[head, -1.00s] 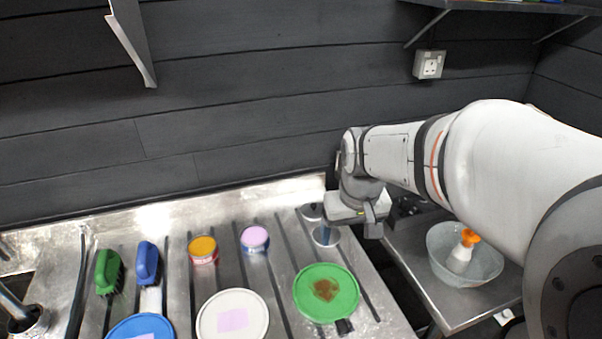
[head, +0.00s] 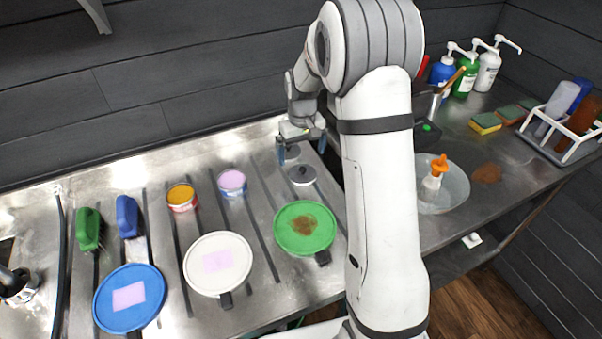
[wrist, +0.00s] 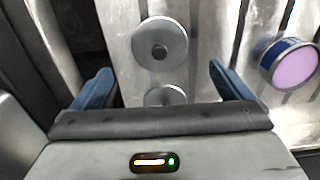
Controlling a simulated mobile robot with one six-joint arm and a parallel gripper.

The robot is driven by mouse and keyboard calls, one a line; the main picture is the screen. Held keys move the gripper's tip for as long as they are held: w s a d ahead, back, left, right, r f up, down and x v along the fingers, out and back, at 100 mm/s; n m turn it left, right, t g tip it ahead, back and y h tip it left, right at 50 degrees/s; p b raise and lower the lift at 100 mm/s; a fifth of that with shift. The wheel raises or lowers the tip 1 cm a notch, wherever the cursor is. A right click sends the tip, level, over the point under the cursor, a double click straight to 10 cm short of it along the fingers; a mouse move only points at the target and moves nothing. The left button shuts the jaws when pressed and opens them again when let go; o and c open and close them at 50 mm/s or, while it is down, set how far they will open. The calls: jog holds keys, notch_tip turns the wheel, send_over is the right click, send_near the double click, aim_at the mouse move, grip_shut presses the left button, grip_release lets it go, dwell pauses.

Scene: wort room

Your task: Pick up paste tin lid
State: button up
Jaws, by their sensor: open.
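Two round silver lids lie on the ribbed steel drainer, one behind the other. The nearer lid (head: 302,175) has a dark knob and shows whole in the wrist view (wrist: 160,44). The farther lid (head: 291,153) is close to my gripper; in the wrist view (wrist: 165,95) its lower part is hidden by the gripper body. I cannot tell which is the paste tin lid. My gripper (head: 301,150) is open and empty, with blue fingers spread on either side of the farther lid in the wrist view (wrist: 160,82). Its height above the lid is unclear.
A lilac-filled tin (head: 232,182) and an orange-filled tin (head: 182,197) stand left of the lids. Green (head: 290,236), white (head: 200,273) and blue (head: 112,314) round pieces lie in front. Two brushes stand left. A bowl (head: 455,190) with an orange-topped bottle is right, beyond my arm.

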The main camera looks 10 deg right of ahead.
aim_at(303, 168)
jog(key=f+p, duration=0.1)
jog(key=f, duration=0.5)
jog(key=shift+s, duration=0.2)
jog(key=shift+c, duration=0.5)
jog(key=c, duration=0.9)
jog(key=shift+c, duration=0.2)
